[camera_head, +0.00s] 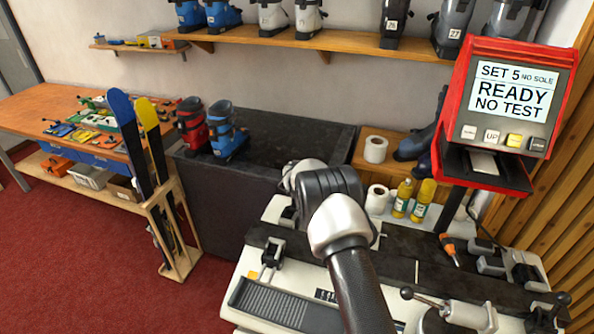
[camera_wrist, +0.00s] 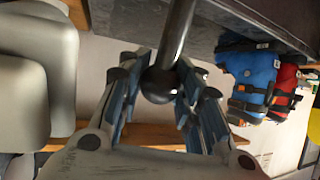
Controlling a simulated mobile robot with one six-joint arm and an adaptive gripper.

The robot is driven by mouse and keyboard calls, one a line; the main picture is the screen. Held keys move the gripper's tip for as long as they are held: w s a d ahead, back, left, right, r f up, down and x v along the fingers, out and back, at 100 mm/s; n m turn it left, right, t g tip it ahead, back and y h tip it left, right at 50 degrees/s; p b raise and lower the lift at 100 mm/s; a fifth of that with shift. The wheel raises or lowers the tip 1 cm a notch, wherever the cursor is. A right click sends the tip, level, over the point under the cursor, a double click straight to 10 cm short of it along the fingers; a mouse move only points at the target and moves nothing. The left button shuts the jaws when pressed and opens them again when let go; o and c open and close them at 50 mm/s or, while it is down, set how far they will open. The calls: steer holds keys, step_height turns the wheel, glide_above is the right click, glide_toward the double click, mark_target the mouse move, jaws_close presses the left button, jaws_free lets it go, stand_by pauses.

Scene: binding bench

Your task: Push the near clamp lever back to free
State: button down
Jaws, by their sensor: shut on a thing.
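My gripper (camera_wrist: 160,64) has its two fingers on either side of a dark lever (camera_wrist: 177,32) with a round black knob (camera_wrist: 160,86), in the wrist view. It is shut on this lever close to the knob. In the head view my arm hides the gripper and the held lever, so I cannot tell there how the lever stands. The binding bench (camera_head: 290,283) lies under my arm. Another clamp lever with a ball end (camera_head: 407,293) shows at the bench's lower right, on a grey clamp (camera_head: 470,315).
A red display unit (camera_head: 510,110) reads "READY NO TEST" at the right. Red and blue boots (camera_head: 228,130) stand on a dark box (camera_head: 225,205) at left.

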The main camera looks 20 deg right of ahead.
steer(key=shift+s+f, duration=0.15)
steer(key=shift+f, duration=0.2)
steer(key=c, duration=1.5)
jaws_free()
steer(key=shift+c, duration=0.2)
steer(key=o, duration=0.4)
steer(key=shift+r, duration=0.1)
step_height(320, 180, up, 10)
steer(key=shift+r, duration=0.1)
steer(key=shift+c, duration=0.2)
